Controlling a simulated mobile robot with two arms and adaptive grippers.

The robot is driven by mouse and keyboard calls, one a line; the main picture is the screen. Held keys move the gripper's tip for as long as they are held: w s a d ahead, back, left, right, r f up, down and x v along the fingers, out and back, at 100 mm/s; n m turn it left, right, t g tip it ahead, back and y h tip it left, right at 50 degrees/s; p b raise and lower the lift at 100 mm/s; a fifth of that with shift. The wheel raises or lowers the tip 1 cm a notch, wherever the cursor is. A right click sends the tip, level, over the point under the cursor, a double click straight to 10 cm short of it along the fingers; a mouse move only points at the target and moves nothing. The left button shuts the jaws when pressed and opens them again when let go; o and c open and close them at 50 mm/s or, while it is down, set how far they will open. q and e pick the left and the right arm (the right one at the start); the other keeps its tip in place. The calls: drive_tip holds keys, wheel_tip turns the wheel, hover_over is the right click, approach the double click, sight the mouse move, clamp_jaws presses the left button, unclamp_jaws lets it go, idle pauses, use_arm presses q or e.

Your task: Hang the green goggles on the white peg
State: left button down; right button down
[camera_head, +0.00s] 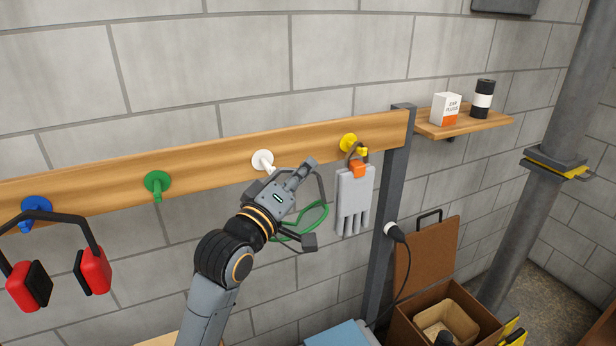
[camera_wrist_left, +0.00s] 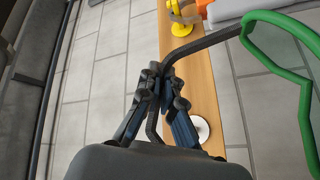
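The green goggles (camera_head: 314,222) hang by their dark strap from my left gripper (camera_head: 306,166). In the left wrist view my left gripper (camera_wrist_left: 164,80) has its fingers close together on the dark strap, and the green frame (camera_wrist_left: 306,108) hangs at the right. The white peg (camera_head: 262,160) is on the wooden rail, left of my gripper's fingertips in the head view. The white peg also shows in the left wrist view (camera_wrist_left: 202,130), partly behind a finger. Nothing hangs on it. My right gripper is out of view.
On the rail (camera_head: 215,168), red earmuffs (camera_head: 94,271) hang from the blue peg (camera_head: 37,208), and the green peg (camera_head: 157,183) is bare. Grey gloves (camera_head: 353,200) hang from the yellow peg (camera_head: 348,141), close right of my gripper. A post (camera_head: 392,190) stands beyond.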

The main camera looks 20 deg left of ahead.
use_arm(q)
drive_tip(key=shift+w+a, duration=0.25)
drive_tip(key=shift+a, duration=0.1)
drive_tip(key=w+a+b, duration=0.2)
drive_tip(key=a, duration=0.1)
drive_tip(key=shift+w+a+f+b, duration=0.1)
drive_tip(key=shift+w+a+b, duration=0.1)
drive_tip(key=shift+w+b, duration=0.15)
drive_tip(key=shift+a, duration=0.1)
